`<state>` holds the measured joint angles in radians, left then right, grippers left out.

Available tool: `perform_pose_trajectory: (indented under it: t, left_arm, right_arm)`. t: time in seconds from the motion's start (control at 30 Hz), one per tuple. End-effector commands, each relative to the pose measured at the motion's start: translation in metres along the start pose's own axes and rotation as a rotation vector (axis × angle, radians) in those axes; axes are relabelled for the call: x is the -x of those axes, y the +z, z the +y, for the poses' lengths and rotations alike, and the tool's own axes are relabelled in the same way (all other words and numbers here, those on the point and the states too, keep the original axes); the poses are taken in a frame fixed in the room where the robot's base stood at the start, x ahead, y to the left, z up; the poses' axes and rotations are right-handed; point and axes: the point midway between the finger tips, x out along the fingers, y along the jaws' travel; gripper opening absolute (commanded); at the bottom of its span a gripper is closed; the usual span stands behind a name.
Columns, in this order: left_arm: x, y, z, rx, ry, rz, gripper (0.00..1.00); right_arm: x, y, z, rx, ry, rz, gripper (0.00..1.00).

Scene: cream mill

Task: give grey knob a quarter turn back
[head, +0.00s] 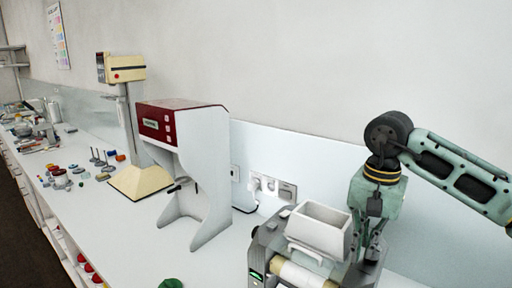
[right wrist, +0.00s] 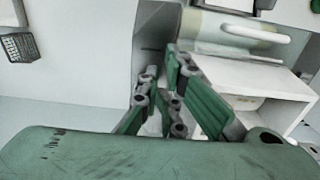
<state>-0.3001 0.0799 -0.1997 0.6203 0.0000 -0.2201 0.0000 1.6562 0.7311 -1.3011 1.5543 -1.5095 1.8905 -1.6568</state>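The mill is a grey machine (head: 262,254) at the bottom of the head view, with a white open hopper (head: 320,230) on top and a cream roller (head: 302,277) in front. My right gripper (head: 367,250) points down at the machine's right side. In the right wrist view its green fingers (right wrist: 166,82) reach to the machine's grey side panel (right wrist: 155,38) and converge towards their tips. The grey knob cannot be made out; the fingers may hide it. I cannot tell whether they hold anything. My left gripper is not in view.
A red-and-white machine (head: 196,150) stands left of the mill, with a cream stand (head: 138,181) beyond it. Wall sockets (head: 270,188) are behind. Small items crowd the far left of the white bench. A green object (head: 170,283) lies near the front edge.

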Motion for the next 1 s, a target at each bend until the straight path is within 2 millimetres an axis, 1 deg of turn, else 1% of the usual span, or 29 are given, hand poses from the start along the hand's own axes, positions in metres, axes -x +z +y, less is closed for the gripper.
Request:
perform_pose_trajectory:
  t: [0.03,0.37,1.0]
  left_arm:
    - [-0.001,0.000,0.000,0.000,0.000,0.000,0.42]
    - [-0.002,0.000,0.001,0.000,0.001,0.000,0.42]
    - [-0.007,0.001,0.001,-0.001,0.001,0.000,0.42]
  right_arm:
    - [-0.008,0.000,0.005,-0.006,0.023,-0.010,0.00]
    - [-0.008,0.000,0.008,-0.008,0.023,-0.009,0.00]
    - [-0.008,-0.001,0.025,-0.010,0.023,-0.008,0.00]
